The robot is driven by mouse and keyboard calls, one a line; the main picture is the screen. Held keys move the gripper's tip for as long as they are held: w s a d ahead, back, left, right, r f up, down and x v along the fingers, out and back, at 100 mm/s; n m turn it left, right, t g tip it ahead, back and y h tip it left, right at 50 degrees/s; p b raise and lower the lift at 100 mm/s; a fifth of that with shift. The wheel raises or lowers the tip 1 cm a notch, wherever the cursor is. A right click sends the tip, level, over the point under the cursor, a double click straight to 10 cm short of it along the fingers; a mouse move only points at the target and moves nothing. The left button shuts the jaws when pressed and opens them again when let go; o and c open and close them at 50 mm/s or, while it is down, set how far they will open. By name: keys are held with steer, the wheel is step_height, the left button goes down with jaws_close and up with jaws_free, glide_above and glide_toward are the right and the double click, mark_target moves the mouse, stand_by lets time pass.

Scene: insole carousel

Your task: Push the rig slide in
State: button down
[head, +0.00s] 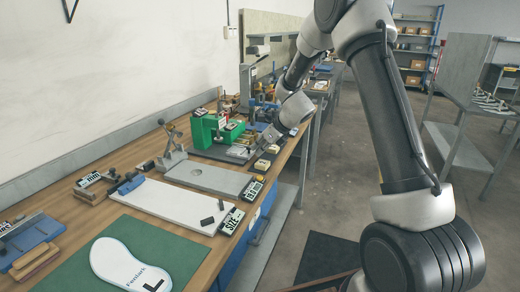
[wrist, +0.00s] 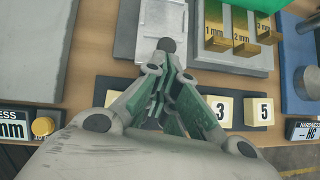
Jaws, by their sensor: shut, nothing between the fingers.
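The rig slide appears to be the pale metal plate (wrist: 150,22) at top centre of the wrist view, with a dark round knob (wrist: 167,45) at its near end. In the head view the pale slide (head: 238,151) lies in front of the green rig (head: 206,131). My gripper (wrist: 166,72) is shut and empty, its fingertips pointing at the knob from the near side. I cannot tell whether they touch it. In the head view my gripper (head: 258,146) is low over the bench beside the slide, small and partly hidden by its own wrist.
Brass blocks (wrist: 240,37) marked in mm stand right of the slide. Number tiles (wrist: 258,110) lie on a dark strip near the fingers. Displays (wrist: 300,131) flank the strip. A grey plate (head: 208,178), a white board (head: 165,204) and a green mat (head: 165,250) with an insole lie nearer.

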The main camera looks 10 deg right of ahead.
glide_toward(233, 150)
steer(key=x, duration=0.5)
steer(key=shift+w+a+f, duration=0.1)
steer(key=shift+a+f, duration=0.05)
steer(key=shift+a, duration=0.05)
